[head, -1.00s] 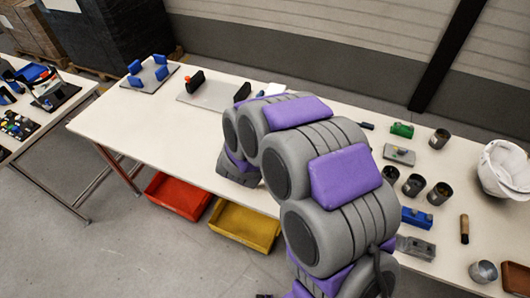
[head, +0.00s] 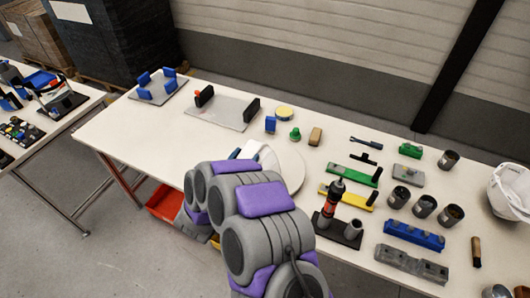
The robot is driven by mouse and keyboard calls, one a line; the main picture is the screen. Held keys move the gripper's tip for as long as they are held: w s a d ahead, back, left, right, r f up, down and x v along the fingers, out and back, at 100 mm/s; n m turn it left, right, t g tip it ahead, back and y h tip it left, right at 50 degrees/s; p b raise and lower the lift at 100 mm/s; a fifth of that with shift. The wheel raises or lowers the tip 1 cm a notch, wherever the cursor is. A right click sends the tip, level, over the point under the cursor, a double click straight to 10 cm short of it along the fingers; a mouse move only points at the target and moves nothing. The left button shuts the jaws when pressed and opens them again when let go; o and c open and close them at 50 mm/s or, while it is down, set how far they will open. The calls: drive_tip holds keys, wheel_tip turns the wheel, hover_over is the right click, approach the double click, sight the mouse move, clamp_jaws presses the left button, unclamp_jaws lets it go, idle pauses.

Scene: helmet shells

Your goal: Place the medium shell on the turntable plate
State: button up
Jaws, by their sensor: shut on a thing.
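The turntable plate (head: 291,168) is a flat, pale round disc near the middle of the table, partly covered by my arm. A white curved shell (head: 262,153) shows just behind my arm, at the plate's left side. I take it for the medium shell. Its lower part is hidden, so I cannot tell whether it touches the plate. A small blue piece (head: 235,153) shows at its left edge. My gripper is hidden behind my arm links, so its fingers and its contact with the shell do not show.
Another white shell (head: 510,190) stands at the table's right edge. A red-and-black driver (head: 330,203) stands upright right of my arm, near green, yellow and blue fixtures. Several dark cups (head: 424,206) stand further right.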

sight(266, 146)
drive_tip(key=x, duration=0.4)
drive_tip(key=shift+w+f, duration=0.2)
drive_tip(key=shift+f, duration=0.15)
drive_tip(key=w+d+b, duration=0.1)
drive_tip(key=w+d, duration=0.4)
drive_tip(key=shift+w+d, duration=0.35)
drive_tip(key=shift+w, duration=0.25)
drive_tip(key=shift+w+a, duration=0.15)
drive_tip(key=shift+a, duration=0.25)
drive_tip(key=f, duration=0.1)
drive_tip(key=f+b, duration=0.1)
drive_tip(key=a+f, duration=0.1)
drive_tip(key=f, duration=0.1)
drive_tip(key=shift+w+a, duration=0.1)
drive_tip(key=shift+w, duration=0.15)
drive_tip(key=shift+d+r, duration=0.15)
drive_tip(key=shift+d, duration=0.8)
drive_tip(key=o, duration=1.1)
drive_tip(key=shift+a, duration=0.45)
drive_tip(key=shift+o, duration=0.9)
drive_tip(key=shift+a, duration=0.45)
drive_tip(key=shift+d, duration=0.65)
drive_tip(key=v, duration=1.1)
drive_tip(key=shift+w+a+p, duration=0.15)
drive_tip(key=shift+a+p, duration=0.15)
drive_tip(key=shift+p, duration=0.1)
drive_tip(key=shift+s, duration=0.6)
